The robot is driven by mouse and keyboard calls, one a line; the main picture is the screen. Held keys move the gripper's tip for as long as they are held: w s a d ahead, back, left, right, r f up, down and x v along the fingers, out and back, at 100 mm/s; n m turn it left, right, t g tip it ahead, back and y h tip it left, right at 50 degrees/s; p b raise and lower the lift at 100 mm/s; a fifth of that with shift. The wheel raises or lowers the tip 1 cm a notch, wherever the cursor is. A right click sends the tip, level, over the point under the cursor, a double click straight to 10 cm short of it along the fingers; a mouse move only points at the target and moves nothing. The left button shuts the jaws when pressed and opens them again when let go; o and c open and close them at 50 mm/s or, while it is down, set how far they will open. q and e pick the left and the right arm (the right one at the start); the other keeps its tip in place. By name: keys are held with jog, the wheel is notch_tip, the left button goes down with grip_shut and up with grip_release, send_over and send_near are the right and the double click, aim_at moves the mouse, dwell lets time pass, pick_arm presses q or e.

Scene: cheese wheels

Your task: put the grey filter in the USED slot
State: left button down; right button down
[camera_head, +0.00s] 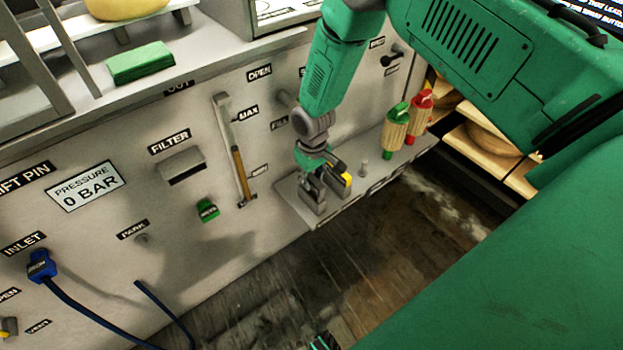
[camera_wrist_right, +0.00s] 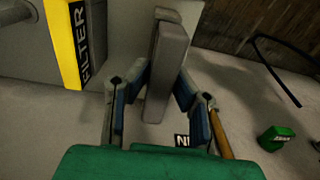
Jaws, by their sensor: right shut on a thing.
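My right gripper (camera_head: 322,180) is over the small grey shelf on the panel. The right wrist view shows its two fingers (camera_wrist_right: 158,95) shut on the grey filter (camera_wrist_right: 166,70), a plain upright slab. In the head view the grey filter (camera_head: 312,198) shows at the shelf, partly behind the fingers; I cannot tell whether it touches the shelf. Another filter (camera_head: 343,186) with a yellow top stands close to its right; its yellow FILTER face (camera_wrist_right: 75,45) shows in the right wrist view. I cannot read which shelf place is marked USED. My left gripper is not in view.
Green-topped (camera_head: 396,130) and red-topped (camera_head: 422,105) pieces stand at the shelf's right end.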

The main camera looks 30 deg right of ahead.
aim_at(312, 187)
jog(key=shift+f+b, duration=1.05)
jog(key=shift+f, duration=0.6)
jog(key=c, duration=1.3)
grip_release()
jog(key=shift+r, duration=0.1)
jog(key=shift+r, duration=0.2)
notch_tip(312, 187, up, 11)
jog(key=shift+r, duration=0.2)
